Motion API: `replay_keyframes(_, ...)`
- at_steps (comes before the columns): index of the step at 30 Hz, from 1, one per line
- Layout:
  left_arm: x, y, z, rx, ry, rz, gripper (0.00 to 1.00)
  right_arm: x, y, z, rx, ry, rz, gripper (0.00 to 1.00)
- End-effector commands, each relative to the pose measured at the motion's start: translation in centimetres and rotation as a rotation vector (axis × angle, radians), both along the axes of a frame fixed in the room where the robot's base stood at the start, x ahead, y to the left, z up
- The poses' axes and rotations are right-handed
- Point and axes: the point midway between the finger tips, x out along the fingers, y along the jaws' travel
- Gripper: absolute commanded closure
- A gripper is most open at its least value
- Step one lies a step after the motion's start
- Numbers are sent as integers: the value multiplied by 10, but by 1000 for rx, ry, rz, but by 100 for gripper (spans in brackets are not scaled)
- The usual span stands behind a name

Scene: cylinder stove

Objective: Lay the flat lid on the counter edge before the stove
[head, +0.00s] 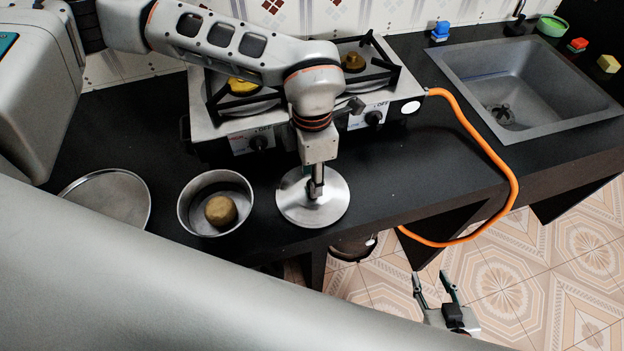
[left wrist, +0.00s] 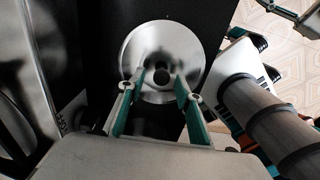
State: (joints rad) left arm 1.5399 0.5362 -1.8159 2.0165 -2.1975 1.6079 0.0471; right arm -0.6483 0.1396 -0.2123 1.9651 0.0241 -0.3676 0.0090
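The flat lid (head: 294,208) is a shiny round metal disc. It lies level on the black counter before the stove, close to the front edge; I cannot tell whether it touches the counter all around. My left gripper (head: 314,190) points straight down over its middle. In the left wrist view, the lid (left wrist: 190,45) shows below the two fingertips of my left gripper (left wrist: 160,76). The fingertips stand apart on either side of the small dark knob (left wrist: 161,77), with a gap visible. My right gripper (head: 436,284) is open and empty over the floor.
The two-burner stove (head: 232,128) stands behind the lid. A metal pot (head: 186,222) holding a round brown item (head: 221,210) is left of the lid, and a round metal plate (head: 110,197) further left. An orange hose (head: 480,140) hangs over the counter edge. A sink (head: 520,85) is right.

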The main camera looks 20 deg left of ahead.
Motion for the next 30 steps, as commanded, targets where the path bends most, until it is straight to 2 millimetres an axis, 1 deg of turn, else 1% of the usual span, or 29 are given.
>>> replay_keyframes(1,1,0,12,0,-4,0,66,0,0,-1,0,0,0,60)
replay_keyframes(6,1,0,48,-1,-4,-1,66,0,0,-3,0,1,0,60)
replay_keyframes(9,1,0,66,-1,-3,-1,66,-1,0,-4,0,2,1,60)
replay_keyframes(13,0,0,84,0,-1,-1,66,-1,0,-5,-1,4,0,60)
replay_keyframes(18,0,0,95,1,1,-1,66,-2,0,-7,-2,7,0,60)
replay_keyframes(30,-1,0,96,0,1,-1,66,-2,0,-7,-2,7,0,60)
